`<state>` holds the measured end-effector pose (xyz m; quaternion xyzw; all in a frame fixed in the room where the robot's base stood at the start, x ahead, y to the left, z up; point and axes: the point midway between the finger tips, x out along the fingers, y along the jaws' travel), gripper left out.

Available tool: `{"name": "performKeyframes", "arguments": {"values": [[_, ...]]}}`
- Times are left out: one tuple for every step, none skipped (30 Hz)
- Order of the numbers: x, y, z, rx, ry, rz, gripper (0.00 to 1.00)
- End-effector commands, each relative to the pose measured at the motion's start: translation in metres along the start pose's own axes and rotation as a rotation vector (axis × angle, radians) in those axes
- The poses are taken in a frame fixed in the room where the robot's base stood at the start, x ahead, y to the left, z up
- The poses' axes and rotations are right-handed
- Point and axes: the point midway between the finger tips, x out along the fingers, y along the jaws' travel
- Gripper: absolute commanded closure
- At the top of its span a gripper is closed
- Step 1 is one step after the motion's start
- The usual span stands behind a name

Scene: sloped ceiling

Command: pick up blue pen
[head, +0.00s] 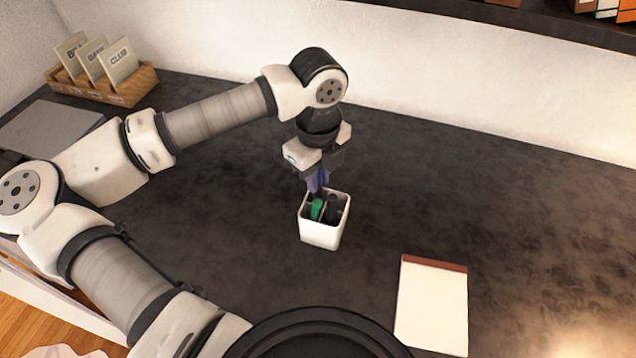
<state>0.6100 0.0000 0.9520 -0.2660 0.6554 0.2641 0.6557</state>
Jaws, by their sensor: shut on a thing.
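A blue pen (322,178) stands at the back of a white square cup (321,233), its upper part between the fingers of my gripper (318,181). My gripper points down over the cup and is shut on the blue pen. The pen's lower end is hidden by the cup and the things in it, so I cannot tell whether it is lifted. A green item (317,209) and a black item (334,205) also stand in the cup, in front of the pen.
A notepad (432,305) lies at the front right of the dark desk (500,220). A wooden box with cards (104,85) stands at the back left, near a flat grey item (48,130). A white wall rises behind.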

Motion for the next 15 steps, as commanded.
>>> {"name": "performKeyframes", "arguments": {"values": [[-0.008, -0.001, 0.001, 0.0, -0.005, -0.002, 1.0], [-0.014, 0.0, 0.001, -0.001, -0.005, -0.001, 1.0], [-0.022, 0.0, 0.001, -0.001, -0.005, 0.0, 1.0], [-0.029, -0.001, 0.001, -0.001, -0.007, -0.002, 1.0], [-0.036, -0.001, 0.0, 0.0, -0.006, -0.001, 1.0], [-0.046, -0.001, 0.001, -0.002, -0.006, -0.001, 1.0], [-0.053, -0.001, 0.001, -0.001, -0.007, -0.001, 1.0], [-0.061, -0.001, 0.001, 0.0, -0.007, -0.001, 1.0], [-0.072, -0.001, 0.001, -0.002, -0.006, -0.002, 1.0], [-0.079, -0.001, 0.001, -0.002, -0.006, -0.001, 1.0], [-0.088, -0.001, 0.001, -0.002, -0.007, -0.001, 1.0], [-0.098, -0.001, 0.001, -0.002, -0.006, -0.001, 1.0], [-0.106, -0.001, 0.001, -0.002, -0.005, -0.002, 1.0], [-0.113, -0.001, 0.001, -0.001, -0.006, -0.001, 1.0], [-0.123, -0.001, 0.0, 0.0, -0.005, -0.002, 1.0]]}}
